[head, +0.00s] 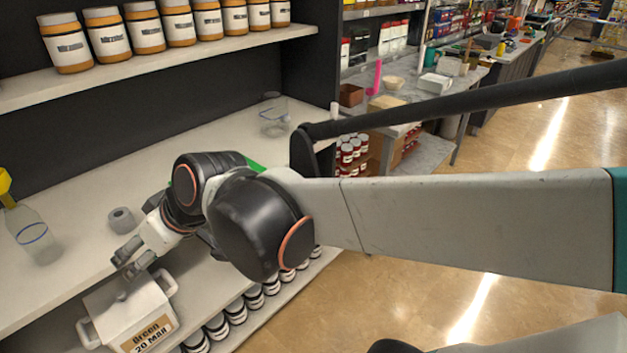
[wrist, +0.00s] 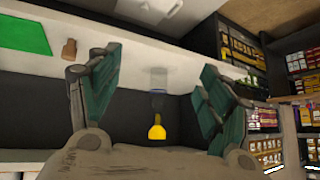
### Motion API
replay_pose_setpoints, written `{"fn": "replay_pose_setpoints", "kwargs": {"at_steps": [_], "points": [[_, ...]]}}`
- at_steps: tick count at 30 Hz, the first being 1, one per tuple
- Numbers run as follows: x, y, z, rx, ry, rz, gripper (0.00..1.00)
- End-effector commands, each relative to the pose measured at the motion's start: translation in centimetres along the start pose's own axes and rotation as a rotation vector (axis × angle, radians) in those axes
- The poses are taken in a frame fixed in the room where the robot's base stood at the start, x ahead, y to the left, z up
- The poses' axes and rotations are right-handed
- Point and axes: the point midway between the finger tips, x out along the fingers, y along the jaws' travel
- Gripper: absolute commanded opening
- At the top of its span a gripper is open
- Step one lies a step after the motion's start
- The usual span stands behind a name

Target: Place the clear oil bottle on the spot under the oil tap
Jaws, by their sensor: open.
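A clear bottle with a yellow top (head: 32,232) stands at the left end of the white shelf in the head view. It also shows upside down in the wrist view (wrist: 157,103), between my fingers but farther off. My gripper (head: 127,262) is open and empty near the shelf's front edge, right of the bottle and apart from it. Its spread fingers show in the wrist view (wrist: 156,65). A green patch (head: 254,165) lies on the shelf, mostly hidden by my arm; it shows in the wrist view (wrist: 22,36). I cannot make out the oil tap.
A small grey ring-shaped object (head: 122,220) stands between bottle and gripper. A clear container (head: 273,118) is at the shelf's right end. Jars (head: 147,27) line the upper shelf.

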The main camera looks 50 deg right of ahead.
Motion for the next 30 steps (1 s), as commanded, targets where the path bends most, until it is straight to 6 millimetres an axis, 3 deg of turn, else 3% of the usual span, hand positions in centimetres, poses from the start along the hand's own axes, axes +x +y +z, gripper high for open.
{"fn": "replay_pose_setpoints", "kwargs": {"at_steps": [1,6,11,30], "points": [[-1.2,0.4,1.7,0.019,-0.023,0.040,0.72],[-4.2,2.3,6.0,0.088,-0.075,0.175,0.72],[-5.9,3.5,8.3,0.130,-0.094,0.258,0.72],[-6.4,4.0,9.0,0.144,-0.098,0.287,0.72]]}}
